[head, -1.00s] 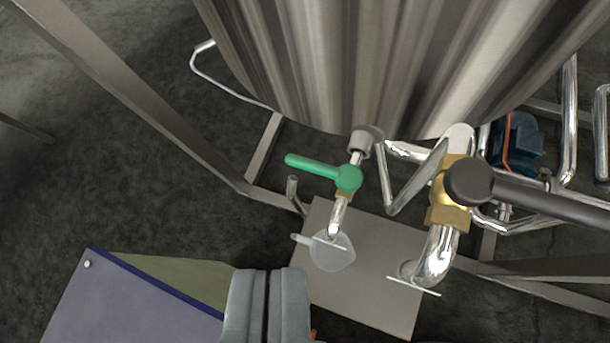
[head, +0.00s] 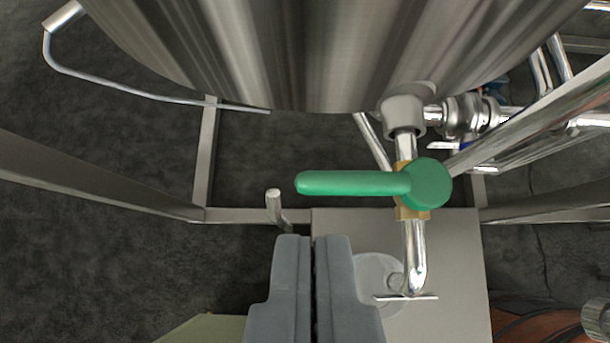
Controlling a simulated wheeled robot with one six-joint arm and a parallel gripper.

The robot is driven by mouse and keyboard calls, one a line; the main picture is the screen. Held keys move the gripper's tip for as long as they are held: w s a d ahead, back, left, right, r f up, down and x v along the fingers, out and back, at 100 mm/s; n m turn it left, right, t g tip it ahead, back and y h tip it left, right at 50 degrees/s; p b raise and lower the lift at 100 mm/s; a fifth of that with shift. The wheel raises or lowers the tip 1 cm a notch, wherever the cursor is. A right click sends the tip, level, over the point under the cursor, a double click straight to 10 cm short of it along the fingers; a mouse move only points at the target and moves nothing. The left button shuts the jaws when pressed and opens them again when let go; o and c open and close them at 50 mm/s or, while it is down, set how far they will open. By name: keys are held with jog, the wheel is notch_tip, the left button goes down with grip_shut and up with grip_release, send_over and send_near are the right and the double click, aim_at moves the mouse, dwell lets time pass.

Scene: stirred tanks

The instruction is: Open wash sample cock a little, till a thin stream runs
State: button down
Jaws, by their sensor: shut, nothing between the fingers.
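The sample cock has a green lever (head: 350,183) on a small brass body (head: 410,208). The lever lies across the pipe, its free end pointing left. A bright steel spout (head: 414,260) bends down below the body. A thin pale plate or rim (head: 405,297) shows at the spout's mouth; I see no clear stream. A translucent cup (head: 372,270) is under the spout, partly hidden by my gripper. My gripper (head: 313,238) is shut and empty, below and apart from the lever in the picture, left of the spout.
The steel tank (head: 270,50) fills the top. A grey plate (head: 455,270) lies under the spout. A bent tube end (head: 274,205) stands left of the cock. Frame bars (head: 100,190) cross at left and right. Other pipework (head: 470,115) is at the upper right.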

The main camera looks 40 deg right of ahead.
aim_at(308, 193)
jog(key=x, duration=0.9)
jog(key=shift+w+d+f, duration=0.1)
jog(key=shift+d+f, duration=0.1)
jog(key=shift+a, duration=0.1)
jog(key=n+y, duration=0.1)
jog(key=s+a+n+t+y, duration=0.1)
jog(key=n, duration=0.1)
jog(key=s+n, duration=0.1)
jog(key=shift+s+a+t+y, duration=0.15)
jog(key=shift+a+t+y, duration=0.15)
jog(key=shift+t+y, duration=0.1)
jog(key=shift+s+a+n, duration=0.25)
jog(key=shift+s+n, duration=0.05)
jog(key=shift+s, duration=0.15)
jog(key=shift+s+r, duration=0.1)
dwell(0.4)
